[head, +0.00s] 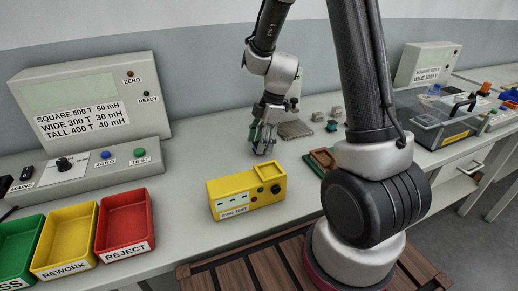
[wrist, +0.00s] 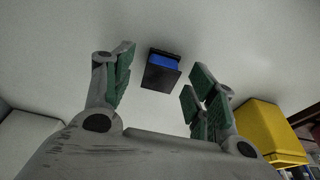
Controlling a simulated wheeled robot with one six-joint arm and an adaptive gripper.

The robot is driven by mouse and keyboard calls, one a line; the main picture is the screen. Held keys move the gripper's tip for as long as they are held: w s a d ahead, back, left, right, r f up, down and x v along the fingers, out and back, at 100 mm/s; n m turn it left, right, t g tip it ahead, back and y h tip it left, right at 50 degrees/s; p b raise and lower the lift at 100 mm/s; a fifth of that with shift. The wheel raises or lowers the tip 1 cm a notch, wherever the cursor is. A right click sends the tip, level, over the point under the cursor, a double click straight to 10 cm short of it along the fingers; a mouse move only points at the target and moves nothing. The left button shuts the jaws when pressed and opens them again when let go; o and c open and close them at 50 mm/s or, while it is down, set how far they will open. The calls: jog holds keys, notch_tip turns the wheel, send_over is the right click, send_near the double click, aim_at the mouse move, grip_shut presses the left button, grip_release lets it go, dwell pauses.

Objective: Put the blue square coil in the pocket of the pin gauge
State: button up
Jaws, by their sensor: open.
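The blue square coil (wrist: 163,62), a small block with black ends and a blue middle, lies on the pale bench between the spread fingers of my gripper (wrist: 161,75) in the wrist view, apart from both. In the head view my gripper (head: 263,150) points down over the bench behind the yellow box; I cannot make out the coil there. The yellow box (head: 232,202), with a label ending in TEST, seems to be the pin gauge; it also shows in the wrist view (wrist: 268,125). Its top has a recess at the right end, but its inside is not clear.
Red (head: 127,222), yellow (head: 65,240) and green bins stand front left, before a tester console (head: 90,105). A grey ribbed piece (head: 296,129) and small parts lie behind. A clear-lidded box (head: 430,115) stands right.

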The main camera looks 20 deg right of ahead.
jog(key=shift+a+f, duration=0.1)
jog(key=shift+f, duration=0.25)
jog(key=c, duration=1.2)
jog(key=shift+r, duration=0.1)
